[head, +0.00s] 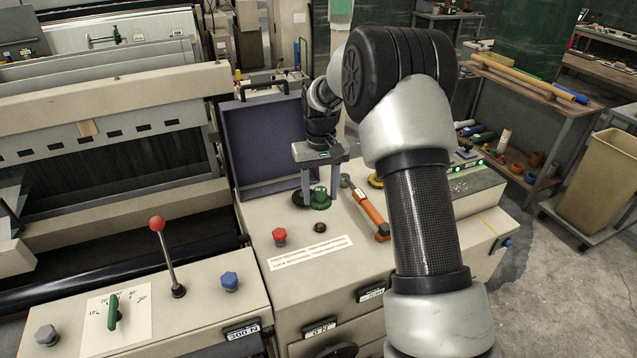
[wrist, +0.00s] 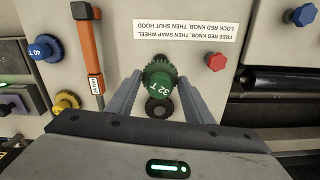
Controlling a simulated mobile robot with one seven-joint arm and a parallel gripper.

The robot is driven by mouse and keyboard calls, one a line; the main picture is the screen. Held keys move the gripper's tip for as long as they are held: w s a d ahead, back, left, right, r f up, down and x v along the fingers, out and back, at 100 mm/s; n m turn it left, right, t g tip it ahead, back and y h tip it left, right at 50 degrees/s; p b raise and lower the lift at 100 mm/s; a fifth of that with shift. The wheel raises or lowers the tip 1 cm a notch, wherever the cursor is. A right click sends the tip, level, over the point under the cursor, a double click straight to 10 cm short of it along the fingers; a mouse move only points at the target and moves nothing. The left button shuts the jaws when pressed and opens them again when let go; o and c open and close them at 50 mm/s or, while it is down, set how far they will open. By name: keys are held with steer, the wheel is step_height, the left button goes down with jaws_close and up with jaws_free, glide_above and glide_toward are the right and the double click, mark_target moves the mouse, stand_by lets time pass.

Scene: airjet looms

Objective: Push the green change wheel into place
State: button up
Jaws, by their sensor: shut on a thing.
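The green change wheel (head: 320,199) stands over the top of the cream machine housing. In the wrist view the green wheel (wrist: 157,82) is marked 32 T and sits between the two fingers. My gripper (head: 321,203) points down and is shut on it, one finger on each side; the fingers also show in the wrist view (wrist: 159,80). A dark toothed wheel (wrist: 159,108) lies right beside it, partly hidden by my gripper. Whether the green wheel is fully seated cannot be told. The red knob (head: 279,236) stands in front, left of a small black knob (head: 320,228).
The purple hood (head: 265,140) is open behind the wheel. An orange-handled tool (head: 370,213) lies to the right. A blue wheel (wrist: 46,47) and a yellow wheel (wrist: 65,103) rest near it. A red-tipped lever (head: 164,255) rises at the front left.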

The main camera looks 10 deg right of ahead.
steer(key=shift+s, duration=0.15)
steer(key=b, duration=0.4)
glide_above(320, 223)
steer(key=shift+f, duration=2.9)
steer(key=shift+f+b, duration=0.6)
steer(key=shift+f, duration=0.7)
steer(key=o, duration=1.2)
steer(key=shift+r, duration=0.1)
